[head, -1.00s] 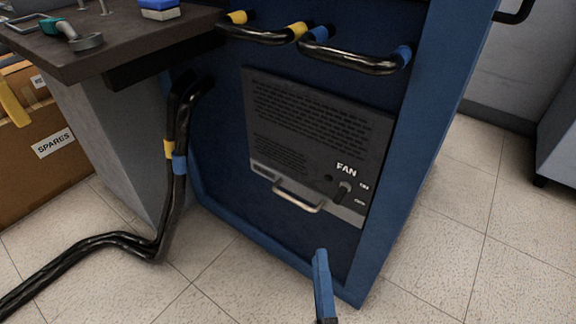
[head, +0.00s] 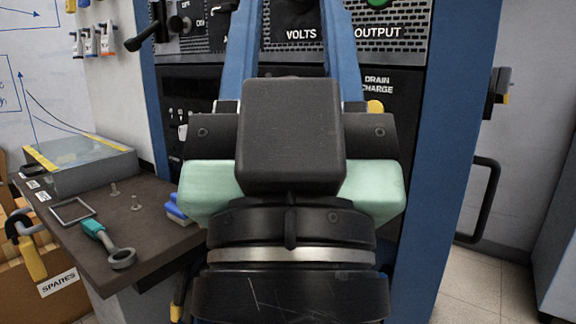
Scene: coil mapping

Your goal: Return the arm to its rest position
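My gripper (head: 293,30) fills the middle of the head view, seen from behind. Its two blue fingers point up and away toward the blue cabinet (head: 405,215), and stand well apart. Panel and the word VOLTS show between them, and I see nothing held. The fingertips run out of the top of the picture. My black and mint-green wrist hides much of the cabinet front.
The cabinet's upper panel (head: 385,40) has a green button, and a yellow knob (head: 375,107) sits by DRAIN CHARGE. A brown bench (head: 135,245) at left carries a teal-handled tool (head: 108,243) and a clear-sided box (head: 85,165). A black handle (head: 487,200) juts out right.

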